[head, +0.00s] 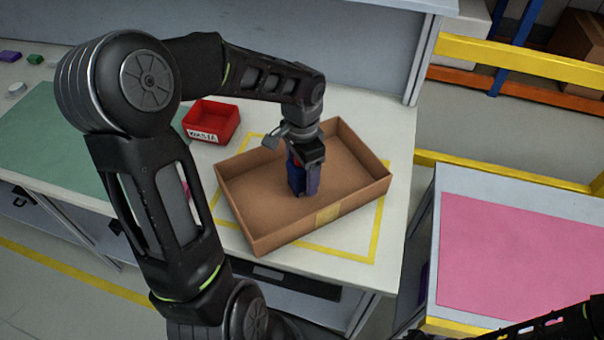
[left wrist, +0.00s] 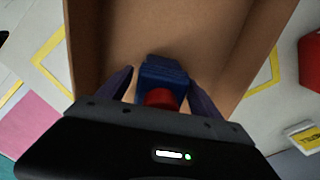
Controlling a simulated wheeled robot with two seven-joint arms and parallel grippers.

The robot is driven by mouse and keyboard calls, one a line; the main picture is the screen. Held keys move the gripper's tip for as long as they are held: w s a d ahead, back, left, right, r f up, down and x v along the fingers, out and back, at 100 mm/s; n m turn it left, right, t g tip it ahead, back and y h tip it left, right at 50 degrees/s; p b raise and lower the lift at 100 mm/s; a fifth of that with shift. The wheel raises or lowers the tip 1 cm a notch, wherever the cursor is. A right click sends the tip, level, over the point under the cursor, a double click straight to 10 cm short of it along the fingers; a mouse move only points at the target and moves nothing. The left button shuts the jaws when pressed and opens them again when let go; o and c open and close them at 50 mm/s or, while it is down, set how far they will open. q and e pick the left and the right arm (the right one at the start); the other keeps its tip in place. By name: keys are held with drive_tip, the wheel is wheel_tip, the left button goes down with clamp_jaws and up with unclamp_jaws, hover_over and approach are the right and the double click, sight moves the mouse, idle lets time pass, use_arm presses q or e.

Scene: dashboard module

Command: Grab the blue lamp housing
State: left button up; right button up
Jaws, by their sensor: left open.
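The blue lamp housing (left wrist: 166,72) shows in the left wrist view as a blue block with a round red part at its near end. It is in the cardboard box (head: 262,240), between the two fingers of my left gripper (left wrist: 161,76). The fingers are apart, one on each side of the housing, with narrow gaps visible. In the head view my left gripper (head: 304,184) points down into the box, and the blue housing (head: 293,173) is mostly hidden by it. My right gripper is not in view.
A green mat (head: 40,120) lies farther left. A separate table with a pink mat (head: 525,260) is at the right.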

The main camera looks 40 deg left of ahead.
use_arm(q)
drive_tip(key=shift+c, duration=0.4)
drive_tip(key=c, duration=1.5)
